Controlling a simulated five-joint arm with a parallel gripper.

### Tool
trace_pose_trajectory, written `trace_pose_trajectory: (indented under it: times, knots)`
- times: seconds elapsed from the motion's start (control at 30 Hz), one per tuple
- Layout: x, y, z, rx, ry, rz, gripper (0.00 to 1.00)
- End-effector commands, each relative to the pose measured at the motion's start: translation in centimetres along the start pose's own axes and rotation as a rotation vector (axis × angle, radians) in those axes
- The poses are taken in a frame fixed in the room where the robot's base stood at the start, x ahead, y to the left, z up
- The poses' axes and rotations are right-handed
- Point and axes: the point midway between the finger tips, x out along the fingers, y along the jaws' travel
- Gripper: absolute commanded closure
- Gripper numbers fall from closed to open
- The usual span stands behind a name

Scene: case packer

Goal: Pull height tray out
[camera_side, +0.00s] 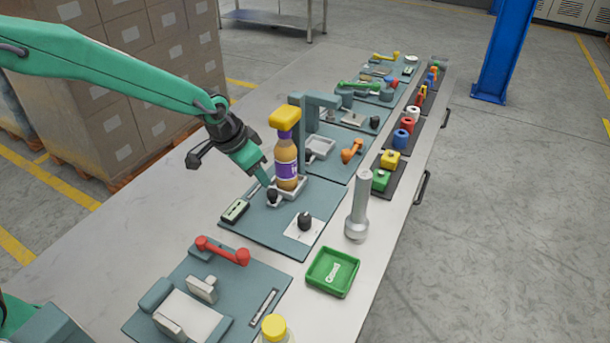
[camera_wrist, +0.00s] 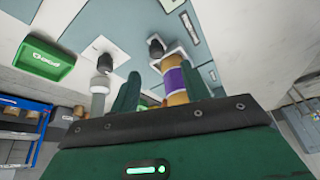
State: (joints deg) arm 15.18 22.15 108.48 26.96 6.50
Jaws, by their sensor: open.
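The height tray is most likely the pale tray (camera_side: 294,187) under the bottle, with a black knob (camera_side: 272,196) on its near side. An amber bottle with a purple label (camera_side: 287,172) stands upright in it, below a yellow head (camera_side: 284,118) on a grey-green post (camera_side: 304,140). My gripper (camera_side: 267,180) is open, pointing down just above and beside the knob. In the wrist view my gripper (camera_wrist: 160,82) shows two spread fingers, with the bottle (camera_wrist: 177,80) behind the gap and the knob (camera_wrist: 155,47) beyond. Any contact with the knob cannot be told.
A second black knob (camera_side: 304,221) stands on a white plate to the right. A small display box (camera_side: 235,210) lies at left. A grey cylinder (camera_side: 357,212) and green tray (camera_side: 333,272) stand nearer the right edge. A red handle (camera_side: 222,251) is on the near station.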

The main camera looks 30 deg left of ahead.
Motion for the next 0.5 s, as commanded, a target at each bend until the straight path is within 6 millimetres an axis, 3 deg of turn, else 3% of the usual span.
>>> trace_pose_trajectory:
  times: [0.5]
  knots:
    - [1.4, 0.2, -0.1, 0.005, -0.002, 0.002, 0.53]
